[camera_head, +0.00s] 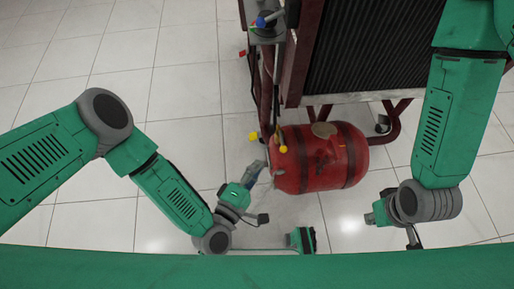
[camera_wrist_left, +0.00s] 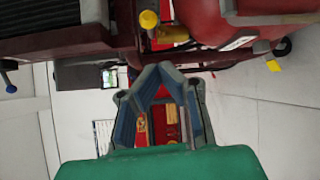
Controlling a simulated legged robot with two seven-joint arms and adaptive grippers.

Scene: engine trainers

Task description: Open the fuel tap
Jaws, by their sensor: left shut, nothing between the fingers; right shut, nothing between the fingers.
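The red tank (camera_head: 318,158) lies under the engine frame. A yellow handle (camera_head: 253,136) and a yellow knob (camera_head: 283,149) show at its left end. I cannot tell which is the fuel tap. My left gripper (camera_head: 256,170) is shut and empty, just below the yellow handle and beside the tank's left end. Its closed fingers (camera_wrist_left: 163,72) point towards the handle, apart from it. My right gripper (camera_head: 374,214) is shut, right of and below the tank; its fingertips are unclear.
The dark red engine frame (camera_head: 300,60) and black radiator (camera_head: 375,45) stand above the tank. A blue-knobbed lever (camera_head: 261,22) is at the frame's upper left. The tiled floor (camera_head: 180,80) at left is clear.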

